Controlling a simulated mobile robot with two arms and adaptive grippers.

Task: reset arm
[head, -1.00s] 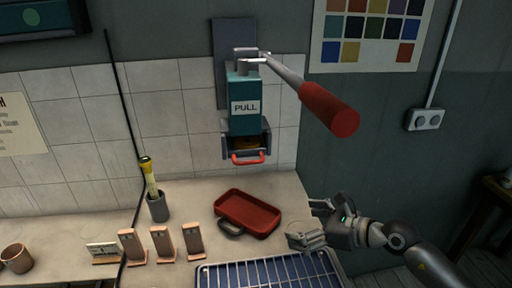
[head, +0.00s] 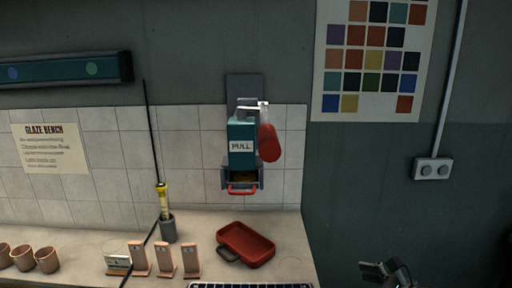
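My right gripper (head: 385,274) shows only in part at the bottom edge, right of the bench; its fingertips are too cut off to read. My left gripper is out of view. A teal wall press (head: 241,148) marked PULL hangs on the tiled wall. Its lever with a red handle (head: 269,143) points out toward me. A small drawer with a red pull (head: 242,189) sits at the press's bottom. No gripper touches the lever or the drawer.
A red tray (head: 247,246) lies on the bench below the press. Several upright tiles (head: 164,260), a grey cup (head: 168,229) with a yellow-topped tool, and clay pots (head: 47,259) stand to the left. A dark rack (head: 250,286) shows at the bottom edge.

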